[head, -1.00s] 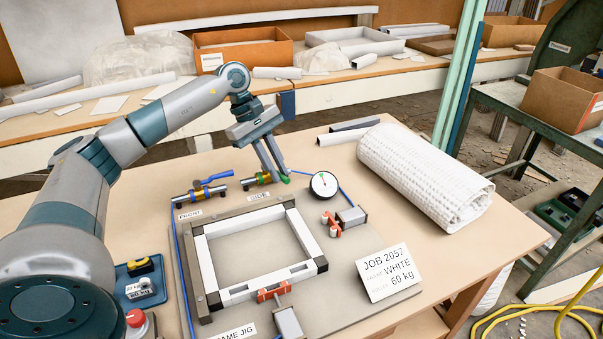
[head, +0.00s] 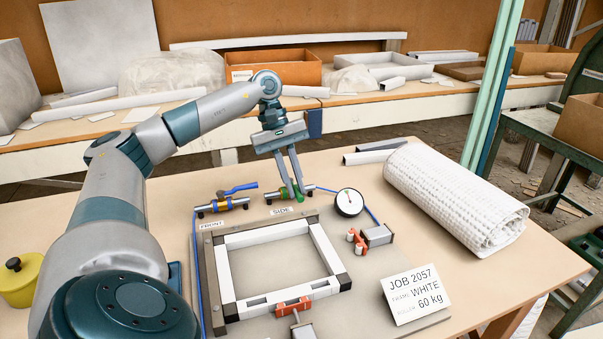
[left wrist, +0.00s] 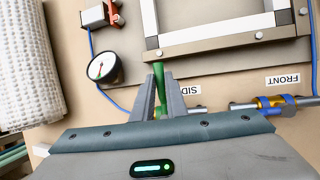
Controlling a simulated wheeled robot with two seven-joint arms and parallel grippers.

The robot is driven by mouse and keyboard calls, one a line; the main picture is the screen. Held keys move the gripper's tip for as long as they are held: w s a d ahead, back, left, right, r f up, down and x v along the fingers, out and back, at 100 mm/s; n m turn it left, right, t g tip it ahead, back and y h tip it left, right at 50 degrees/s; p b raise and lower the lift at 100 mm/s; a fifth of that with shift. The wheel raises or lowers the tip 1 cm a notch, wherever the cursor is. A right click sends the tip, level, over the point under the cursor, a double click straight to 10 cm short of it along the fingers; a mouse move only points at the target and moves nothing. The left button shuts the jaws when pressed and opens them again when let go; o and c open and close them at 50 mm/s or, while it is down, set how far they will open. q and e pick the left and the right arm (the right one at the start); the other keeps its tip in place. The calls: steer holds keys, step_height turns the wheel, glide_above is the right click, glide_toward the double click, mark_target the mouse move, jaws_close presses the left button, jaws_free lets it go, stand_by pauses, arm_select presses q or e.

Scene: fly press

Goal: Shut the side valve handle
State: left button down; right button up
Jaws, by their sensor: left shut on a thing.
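The side valve (head: 283,193) sits on its short pipe behind the SIDE label (head: 281,211). Its green handle (head: 299,199) points toward the frame jig, across the pipe line as the left wrist view shows (left wrist: 160,75). My left gripper (head: 294,192) comes down from above and is shut on this handle, one finger on each side; its fingers also show in the left wrist view (left wrist: 161,92). The fingers and gripper body hide most of the valve body in the wrist view. My right gripper is not in view.
The front valve (head: 228,203) with a blue handle (head: 240,188) stands just left. A pressure gauge (head: 349,202) is close on the right. The white frame (head: 320,248) lies in front. A white textured roll (head: 455,200) lies at the right.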

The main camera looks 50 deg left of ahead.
arm_select(q)
steer(key=c, duration=1.8)
jaws_free()
steer(key=shift+o, duration=0.2)
steer(key=shift+r, duration=0.1)
